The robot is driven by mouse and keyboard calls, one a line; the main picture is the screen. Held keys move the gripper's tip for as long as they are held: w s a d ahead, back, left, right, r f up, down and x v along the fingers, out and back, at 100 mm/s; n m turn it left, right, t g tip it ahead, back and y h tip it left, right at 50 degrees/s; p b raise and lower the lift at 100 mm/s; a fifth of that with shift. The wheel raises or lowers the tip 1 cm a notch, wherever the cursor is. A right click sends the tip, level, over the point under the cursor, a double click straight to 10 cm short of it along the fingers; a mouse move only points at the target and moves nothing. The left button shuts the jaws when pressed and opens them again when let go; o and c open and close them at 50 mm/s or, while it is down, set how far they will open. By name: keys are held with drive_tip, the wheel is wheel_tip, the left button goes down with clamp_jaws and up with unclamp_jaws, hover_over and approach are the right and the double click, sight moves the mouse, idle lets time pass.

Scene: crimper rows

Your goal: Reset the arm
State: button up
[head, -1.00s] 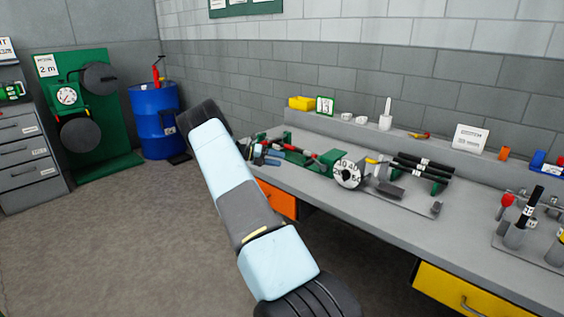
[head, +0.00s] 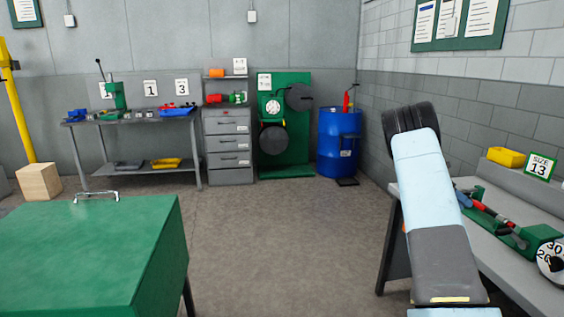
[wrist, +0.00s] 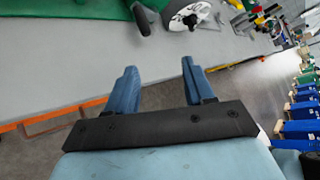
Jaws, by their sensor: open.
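My arm rises at the right of the head view, pale blue and grey, in front of the grey workbench (head: 488,236). My gripper (wrist: 158,78) shows in the wrist view with its two blue fingers spread apart. Nothing is between them. The fingers hang over or near the edge of a grey bench top (wrist: 60,62), and a green tool with a white numbered dial (wrist: 187,14) lies beyond them. In the head view the gripper is hidden behind the arm.
A green-topped table (head: 90,245) stands at the near left. A blue drum (head: 338,140), a grey drawer cabinet (head: 228,145) and a second bench (head: 130,117) line the back. A yellow bin (head: 506,157) sits on the right bench. The floor (head: 285,240) between is clear.

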drive_tip(key=s+a+r+m+t+y, duration=0.35)
drive_tip(key=s+a+r+m, duration=0.25)
drive_tip(key=s+a+r, duration=0.5)
drive_tip(key=s+a+r+m+t+y, duration=0.35)
drive_tip(key=s+a+r+m, duration=0.25)
drive_tip(key=a+r, duration=0.5)
drive_tip(key=s+a+m+t+y, duration=0.3)
drive_tip(key=s+a+m+t, duration=0.3)
drive_tip(key=s+a, duration=1.3)
drive_tip(key=s+m, duration=0.2)
drive_tip(key=s, duration=0.1)
drive_tip(key=shift+s+a+f+m, duration=0.15)
drive_tip(key=shift+s+f+m, duration=0.15)
drive_tip(key=shift+s, duration=0.1)
drive_tip(key=shift+c, duration=1)
